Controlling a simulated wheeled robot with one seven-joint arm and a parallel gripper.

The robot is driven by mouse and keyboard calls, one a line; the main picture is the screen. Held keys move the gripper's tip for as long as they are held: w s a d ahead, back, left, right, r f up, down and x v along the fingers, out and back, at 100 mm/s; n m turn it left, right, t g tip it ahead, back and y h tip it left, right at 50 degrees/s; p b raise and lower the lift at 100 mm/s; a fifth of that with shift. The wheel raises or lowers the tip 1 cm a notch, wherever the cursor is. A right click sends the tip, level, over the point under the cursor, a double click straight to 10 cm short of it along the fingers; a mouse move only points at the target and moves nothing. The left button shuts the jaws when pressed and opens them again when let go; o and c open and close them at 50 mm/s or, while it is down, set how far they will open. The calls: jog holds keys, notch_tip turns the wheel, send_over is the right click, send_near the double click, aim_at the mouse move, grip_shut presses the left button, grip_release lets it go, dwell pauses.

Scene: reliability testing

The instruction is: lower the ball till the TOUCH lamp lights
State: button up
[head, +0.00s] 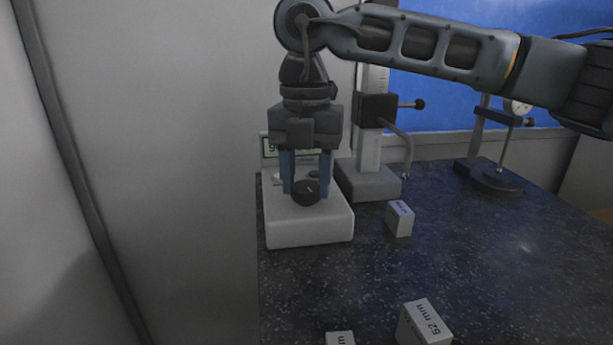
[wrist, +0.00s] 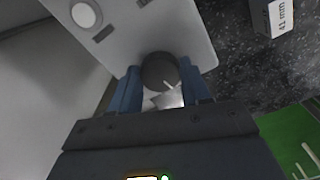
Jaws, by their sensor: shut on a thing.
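My gripper (head: 306,187) points down over the white control box (head: 310,233), its blue fingers shut on a round black knob (head: 306,193). The knob also shows between the fingers in the wrist view (wrist: 160,70), with a pale mark on it. A height gauge (head: 368,150) stands behind the box; its bent probe arm ends in a small ball (head: 406,177). The ball appears above a white block (head: 399,218), with a visible gap. A pale round disc (wrist: 86,15) on the box may be the lamp; I see no clear glow and cannot read a label.
A block marked 52 mm (head: 425,325) and another block (head: 339,338) lie at the front. A dial gauge stand (head: 488,178) is at the back right. The right of the dark bench is clear.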

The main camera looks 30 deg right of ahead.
jog(key=shift+f+n+b, duration=0.1)
jog(key=shift+n+b, duration=0.3)
jog(key=shift+b, duration=0.15)
jog(key=n+b, duration=0.2)
jog(key=b, duration=0.1)
jog(key=shift+f+n, duration=0.1)
jog(key=shift+n, duration=0.3)
jog(key=n+b, duration=0.3)
jog(key=n, duration=0.2)
jog(key=shift+w, duration=0.1)
jog(key=n+b, duration=0.1)
jog(key=n, duration=0.4)
jog(key=shift+a+n+b, duration=0.15)
jog(key=shift+n+b, duration=0.25)
jog(key=n, duration=0.5)
jog(key=shift+r, duration=0.2)
jog(key=shift+n, duration=0.3)
jog(key=o, duration=1.1)
jog(key=shift+r, duration=0.1)
